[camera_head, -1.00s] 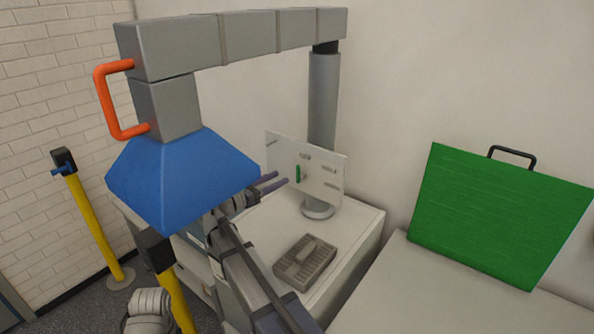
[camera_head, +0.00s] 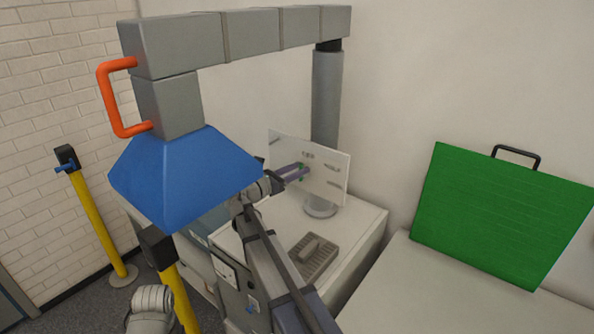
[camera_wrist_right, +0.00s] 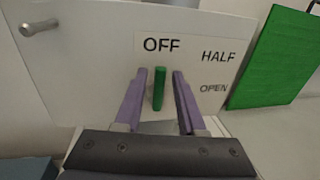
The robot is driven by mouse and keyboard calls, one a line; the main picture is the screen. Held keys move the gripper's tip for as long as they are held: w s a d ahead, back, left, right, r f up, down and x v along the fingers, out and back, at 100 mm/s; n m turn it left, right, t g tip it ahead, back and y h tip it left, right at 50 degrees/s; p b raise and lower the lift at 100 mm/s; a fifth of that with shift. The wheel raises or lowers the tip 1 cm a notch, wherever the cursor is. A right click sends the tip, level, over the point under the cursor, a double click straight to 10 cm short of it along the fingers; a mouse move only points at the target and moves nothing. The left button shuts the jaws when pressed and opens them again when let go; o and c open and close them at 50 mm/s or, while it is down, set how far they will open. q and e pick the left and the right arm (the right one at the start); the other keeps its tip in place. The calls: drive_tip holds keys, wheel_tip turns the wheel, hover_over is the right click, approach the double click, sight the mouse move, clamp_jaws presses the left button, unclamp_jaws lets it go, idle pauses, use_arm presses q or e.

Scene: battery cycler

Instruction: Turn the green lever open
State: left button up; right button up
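The green lever (camera_wrist_right: 159,92) stands upright on the white panel (camera_wrist_right: 80,65), pointing up at the label "OFF" (camera_wrist_right: 161,45). My right gripper (camera_wrist_right: 160,72) is open, its two purple fingers on either side of the lever, with a visible gap on each side. In the head view the right gripper (camera_head: 305,171) reaches the panel (camera_head: 330,176) from the left and its fingers partly hide the lever. Whether the fingertips touch the panel cannot be told. My left gripper is not in view.
Labels "HALF" (camera_wrist_right: 218,57) and "OPEN" (camera_wrist_right: 214,88) are right of the lever. A grey slotted tray (camera_head: 313,257) lies on the white cabinet below. A blue hood (camera_head: 180,175) hangs left of my right arm. A green board (camera_head: 500,215) stands at right.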

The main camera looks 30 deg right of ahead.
clamp_jaws()
drive_tip(key=shift+s, duration=0.1)
idle(0.4)
drive_tip(key=m, duration=0.1)
drive_tip(key=s+m+p, duration=0.1)
drive_tip(key=m, duration=0.1)
drive_tip(key=shift+s+d+m+y, duration=0.1)
drive_tip(key=shift+d+m+y, duration=0.1)
drive_tip(key=shift+m+y, duration=0.15)
drive_tip(key=m, duration=0.2)
drive_tip(key=s+m+y+p, duration=0.1)
drive_tip(key=m, duration=0.1)
drive_tip(key=shift+s+d+f+t, duration=0.1)
drive_tip(key=shift+d+f+t, duration=0.2)
drive_tip(key=shift+f, duration=0.1)
drive_tip(key=m, duration=0.2)
drive_tip(key=s+f+m, duration=0.1)
drive_tip(key=shift+d+f+m+t+y, duration=0.1)
drive_tip(key=shift+d+m+t+y, duration=0.05)
drive_tip(key=shift+m+t+y, duration=0.15)
drive_tip(key=shift+s+f+m+t+y+b, duration=0.1)
drive_tip(key=shift+f+m+t+y+b, duration=0.2)
drive_tip(key=shift+m, duration=0.8)
drive_tip(key=shift+s+f+m+t+y+b, duration=0.1)
drive_tip(key=shift+f+m+t+b, duration=0.25)
drive_tip(key=shift+m, duration=0.7)
drive_tip(key=shift+w+f, duration=0.1)
drive_tip(key=shift+f, duration=0.05)
